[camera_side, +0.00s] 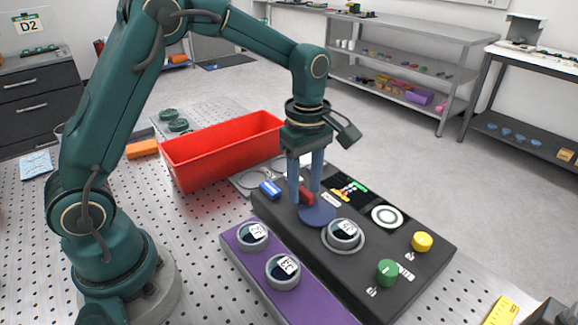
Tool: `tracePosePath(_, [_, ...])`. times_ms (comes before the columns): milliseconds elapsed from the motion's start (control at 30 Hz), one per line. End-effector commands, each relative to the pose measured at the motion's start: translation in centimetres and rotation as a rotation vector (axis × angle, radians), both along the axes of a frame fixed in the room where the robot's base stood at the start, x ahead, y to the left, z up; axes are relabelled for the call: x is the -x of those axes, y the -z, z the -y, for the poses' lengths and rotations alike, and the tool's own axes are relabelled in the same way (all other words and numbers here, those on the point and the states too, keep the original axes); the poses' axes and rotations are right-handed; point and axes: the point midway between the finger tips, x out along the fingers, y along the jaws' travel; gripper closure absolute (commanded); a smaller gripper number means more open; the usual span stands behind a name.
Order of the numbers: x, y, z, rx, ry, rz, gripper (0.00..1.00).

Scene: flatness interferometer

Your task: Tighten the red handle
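The red handle (307,196) is a small red bar on the black instrument panel (262,209), near a round dark blue disc (318,215). My gripper (306,196) points straight down over it, with its two blue-grey fingers apart. The fingertips are down at the handle's height, one on either side of it in this view. Whether they press on the handle cannot be told. A blue handle (270,189) sits to the left, clear of the fingers.
A red bin (222,150) stands behind left. A purple block (238,252) with labelled round pieces lies in front. The panel also carries a round labelled piece (344,234), a green knob (387,273), a yellow knob (422,242) and a white ring (385,217).

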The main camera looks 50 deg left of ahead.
Motion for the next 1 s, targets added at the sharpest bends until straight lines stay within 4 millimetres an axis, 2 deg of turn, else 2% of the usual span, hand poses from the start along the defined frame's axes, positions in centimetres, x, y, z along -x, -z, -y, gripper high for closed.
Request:
tracePosePath(167, [0.0,-0.3,0.0,0.001,0.001,0.001,0.54])
tracePosePath(533, [-0.1,-4.7,0.0,0.000,0.000,0.003,0.54])
tracePosePath(900, [0.0,-5.2,0.0,0.000,0.000,0.001,0.54])
tracePosePath(1000, [-0.1,-6.1,0.0,0.000,0.000,0.030,0.54])
